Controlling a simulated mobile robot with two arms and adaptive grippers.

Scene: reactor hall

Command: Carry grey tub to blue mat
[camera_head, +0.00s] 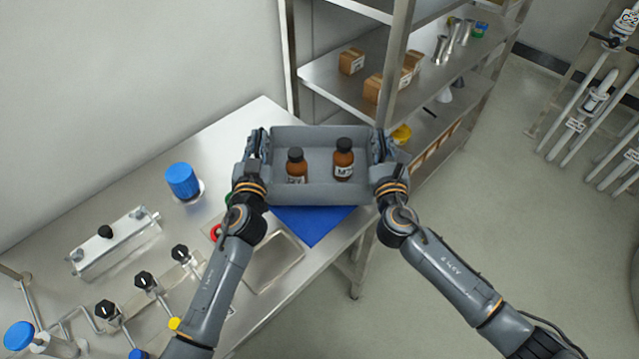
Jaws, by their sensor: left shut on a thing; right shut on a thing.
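The grey tub (318,194) is in the middle of the head view, held between my two grippers, with two brown bottles with black caps standing inside, the left bottle (296,168) and the right bottle (343,160). The blue mat (312,224) lies on the steel table, and its near part shows below the tub's front wall. The tub hides the rest of the mat. I cannot tell the gap between tub and mat. My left gripper (253,160) is shut on the tub's left end. My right gripper (383,158) is shut on its right end.
The steel table (230,140) holds a blue-capped container (182,182), a metal tray (274,262) and valve fittings (146,282) on the left. A steel shelf rack (335,85) with small boxes stands behind the tub. Open floor (480,190) lies to the right.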

